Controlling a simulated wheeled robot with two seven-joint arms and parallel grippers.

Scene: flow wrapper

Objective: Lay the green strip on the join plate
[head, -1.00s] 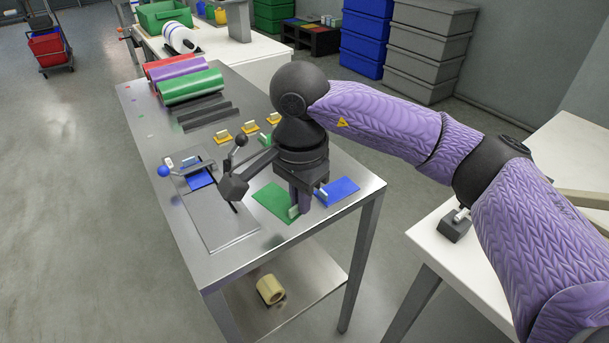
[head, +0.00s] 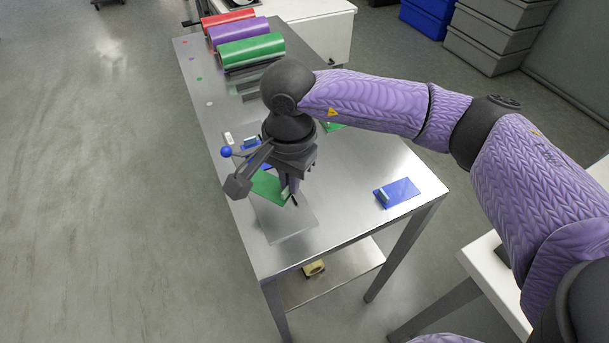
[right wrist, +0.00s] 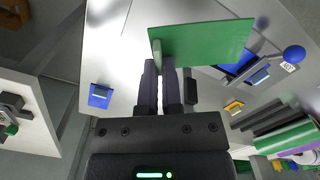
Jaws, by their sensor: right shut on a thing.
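My right gripper (head: 289,187) is shut on the small upright tab of the green strip (head: 268,187). The right wrist view shows the gripper (right wrist: 158,66) at one end of the strip (right wrist: 210,43), which extends to the right. The strip is over the grey join plate (head: 290,225); I cannot tell whether it touches the plate. A blue strip (right wrist: 240,64) lies on the far part of the plate, partly hidden. My left gripper is not in view.
A blue-knobbed lever (head: 226,152) stands by the plate's far end. Another blue strip with a tab (head: 397,193) lies near the table's right corner. Red, purple and green rolls (head: 250,50) lie at the far end. The table (head: 350,170) is clear between the plate and that blue strip.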

